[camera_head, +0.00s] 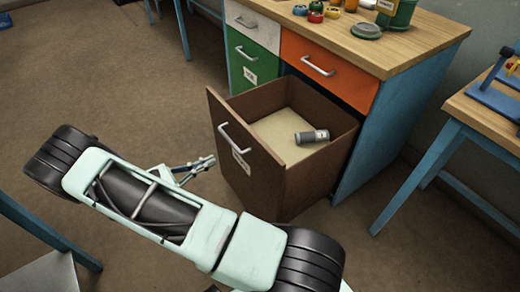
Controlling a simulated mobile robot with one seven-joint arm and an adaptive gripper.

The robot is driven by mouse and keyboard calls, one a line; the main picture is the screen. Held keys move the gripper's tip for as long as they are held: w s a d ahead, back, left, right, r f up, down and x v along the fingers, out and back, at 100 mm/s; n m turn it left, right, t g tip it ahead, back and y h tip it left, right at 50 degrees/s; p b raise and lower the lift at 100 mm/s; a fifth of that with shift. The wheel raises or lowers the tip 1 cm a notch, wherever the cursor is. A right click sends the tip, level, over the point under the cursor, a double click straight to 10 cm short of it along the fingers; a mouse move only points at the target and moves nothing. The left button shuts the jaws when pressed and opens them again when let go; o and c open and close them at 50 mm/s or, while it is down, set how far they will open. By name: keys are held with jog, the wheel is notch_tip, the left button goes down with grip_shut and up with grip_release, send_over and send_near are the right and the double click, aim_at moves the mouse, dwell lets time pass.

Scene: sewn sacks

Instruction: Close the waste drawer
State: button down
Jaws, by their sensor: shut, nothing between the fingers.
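The brown waste drawer (248,165) is pulled well out of the blue desk, below the orange drawer. Its front has a light metal handle (235,137) and a small pale label. A grey cylindrical container (312,136) lies on its side on the drawer's pale floor. My gripper (210,161) is shut and empty. In the picture its tip is just left of the drawer's front, below the handle; whether it touches the front I cannot tell. My arm runs across the lower left and hides part of the floor in front of the drawer.
The orange drawer (328,70), a white drawer (252,26) and a green front (251,58) are shut. The wooden desktop (415,42) bears jars and small coloured items. Another table (490,112) stands at the right. Brown floor (110,75) is clear at the upper left.

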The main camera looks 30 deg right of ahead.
jog(key=s+f, duration=0.2)
jog(key=b, duration=0.1)
send_near(257, 147)
jog(key=shift+h, duration=0.4)
jog(key=d, duration=0.6)
jog(key=shift+d+f, duration=0.3)
jog(key=shift+d, duration=0.1)
jog(key=shift+d, duration=0.1)
